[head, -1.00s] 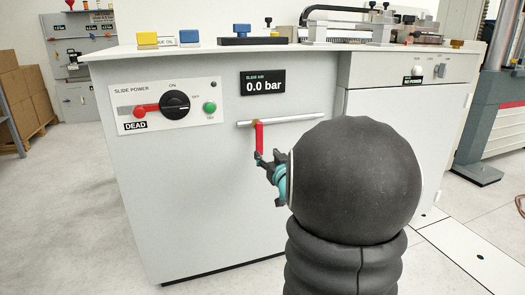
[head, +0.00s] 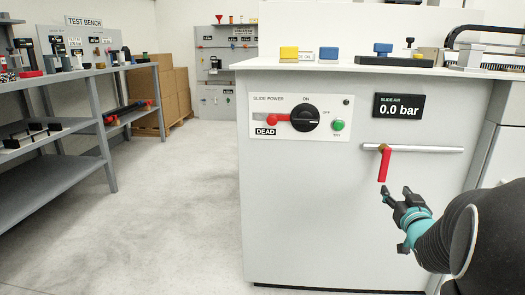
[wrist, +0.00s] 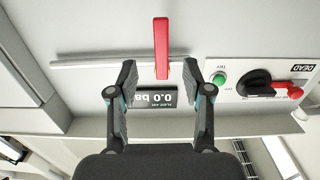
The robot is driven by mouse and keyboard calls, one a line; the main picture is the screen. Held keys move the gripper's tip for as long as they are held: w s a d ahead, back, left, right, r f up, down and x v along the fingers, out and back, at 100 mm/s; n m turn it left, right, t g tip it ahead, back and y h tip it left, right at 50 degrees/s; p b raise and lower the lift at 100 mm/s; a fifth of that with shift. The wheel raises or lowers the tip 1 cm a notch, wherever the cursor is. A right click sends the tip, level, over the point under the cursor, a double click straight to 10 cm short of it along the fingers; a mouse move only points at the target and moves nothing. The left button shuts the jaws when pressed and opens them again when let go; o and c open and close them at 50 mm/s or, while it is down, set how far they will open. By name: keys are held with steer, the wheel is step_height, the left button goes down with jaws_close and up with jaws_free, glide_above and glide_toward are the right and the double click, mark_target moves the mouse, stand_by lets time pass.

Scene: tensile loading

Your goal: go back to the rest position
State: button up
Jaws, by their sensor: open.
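My gripper (head: 407,205) is in the lower right of the head view, just below and right of a red valve handle (head: 384,167). The handle hangs down from a horizontal pipe on the front of the grey cabinet (head: 310,200). In the wrist view my gripper (wrist: 162,80) is open, with its two dark fingers on either side of the red handle (wrist: 161,45) in the picture. The fingers look apart from the handle. My arm fills the lower right corner of the head view.
The slide power panel (head: 300,118) has a black switch and a "DEAD" label. The slide air display (head: 398,106) reads 0.0 bar. Shelving (head: 60,185) stands at left, with cardboard boxes (head: 173,93) behind. The floor (head: 180,200) between shelving and cabinet is clear.

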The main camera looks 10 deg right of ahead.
steer(key=s+d+f+m+g+h, duration=0.1)
steer(key=s+d+f+g, duration=0.15)
steer(key=f, duration=0.25)
steer(key=s+d+f+m+g+h, duration=0.1)
steer(key=s+f+g, duration=0.2)
steer(key=f+g, duration=0.15)
steer(key=s+a+f+g+y+p, duration=0.1)
steer(key=s+a+f+g, duration=0.1)
steer(key=s+a+g, duration=0.3)
steer(key=s+a+r+n+y+p, duration=0.1)
steer(key=s+a+r, duration=0.3)
steer(key=a, duration=0.5)
steer(key=s+a+r+n+y+p, duration=0.2)
steer(key=s+a+r+p, duration=0.2)
steer(key=a, duration=0.5)
steer(key=s+a+r+n+y+p, duration=0.1)
steer(key=s+a+r+y+p, duration=0.1)
steer(key=s+a+r, duration=0.4)
steer(key=a+p, duration=0.1)
steer(key=a, duration=0.2)
steer(key=shift+s+r+n, duration=0.2)
steer(key=shift+s+n, duration=0.2)
